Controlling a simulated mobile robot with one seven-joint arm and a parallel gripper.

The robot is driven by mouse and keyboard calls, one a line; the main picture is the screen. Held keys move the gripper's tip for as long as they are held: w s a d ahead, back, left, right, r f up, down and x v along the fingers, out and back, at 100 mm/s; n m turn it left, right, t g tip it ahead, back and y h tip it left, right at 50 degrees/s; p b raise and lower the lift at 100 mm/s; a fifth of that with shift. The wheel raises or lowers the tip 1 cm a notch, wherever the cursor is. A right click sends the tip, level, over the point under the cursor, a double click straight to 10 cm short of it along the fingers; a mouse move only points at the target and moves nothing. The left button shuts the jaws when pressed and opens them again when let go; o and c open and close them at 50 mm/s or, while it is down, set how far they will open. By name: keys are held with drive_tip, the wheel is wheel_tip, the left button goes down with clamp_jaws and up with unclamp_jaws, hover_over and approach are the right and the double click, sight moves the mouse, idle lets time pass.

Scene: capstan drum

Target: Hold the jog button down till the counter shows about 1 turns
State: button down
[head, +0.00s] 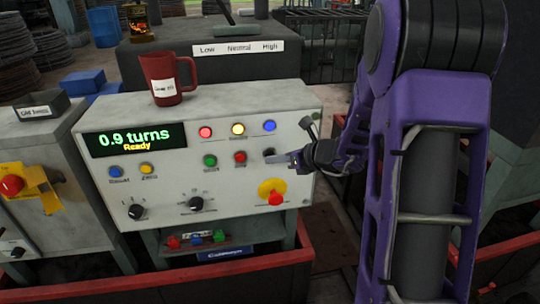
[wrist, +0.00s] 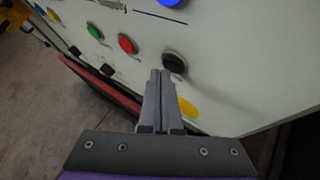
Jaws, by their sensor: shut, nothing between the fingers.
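The counter display (head: 135,140) on the grey control panel reads "0.9 turns" with "Ready" below it. A black button (head: 270,152) sits right of the red button in the lower button row. It also shows in the wrist view (wrist: 175,62). Its label is hidden or too small to read, so I cannot confirm it as the jog button. My gripper (head: 293,157) is shut and empty, with its fingertips right at the black button. In the wrist view the fingertips (wrist: 162,73) overlap the button's lower left edge; I cannot tell whether they touch it.
Green (head: 210,160) and red (head: 240,157) buttons lie left of the black one. A red emergency-stop knob (head: 275,197) on a yellow plate is just below. A lever (head: 308,125) stands at the panel's right edge. A red mug (head: 165,79) stands on top.

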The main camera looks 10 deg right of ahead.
drive_tip(key=shift+w, duration=0.4)
idle(0.7)
drive_tip(key=shift+s, duration=0.15)
idle(0.3)
drive_tip(key=shift+s, duration=0.7)
drive_tip(key=s+b, duration=0.1)
drive_tip(key=s, duration=0.4)
idle(0.8)
